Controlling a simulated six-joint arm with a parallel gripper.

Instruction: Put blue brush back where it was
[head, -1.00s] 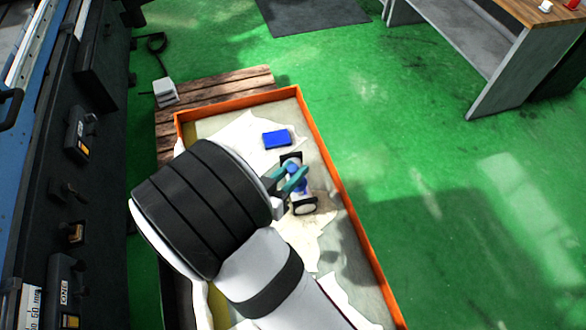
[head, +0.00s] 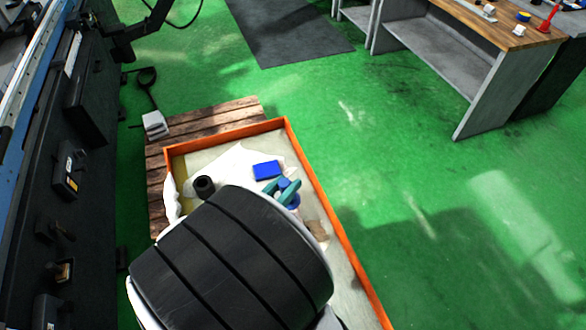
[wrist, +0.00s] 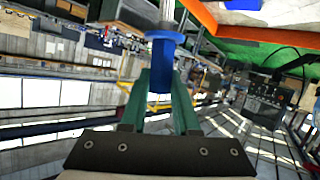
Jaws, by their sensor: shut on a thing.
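My gripper (head: 284,185) has teal fingers and shows over the orange-rimmed tray (head: 331,210) in the head view. Its fingers (wrist: 163,90) are shut on the blue brush (wrist: 161,72), whose handle sits between them in the wrist view. A wide blue collar and a pale end show beyond the fingertips. In the head view, only small blue parts of the brush (head: 293,202) show around the fingers. My dark, banded arm link hides much of the tray. I cannot tell the brush's height above the tray.
A blue block (head: 267,170) lies on white cloth (head: 236,160) in the tray. The tray rests on wooden planks (head: 215,117), with a small white object (head: 155,124) at their left. A dark machine stands at left. Green floor (head: 420,170) is open at right.

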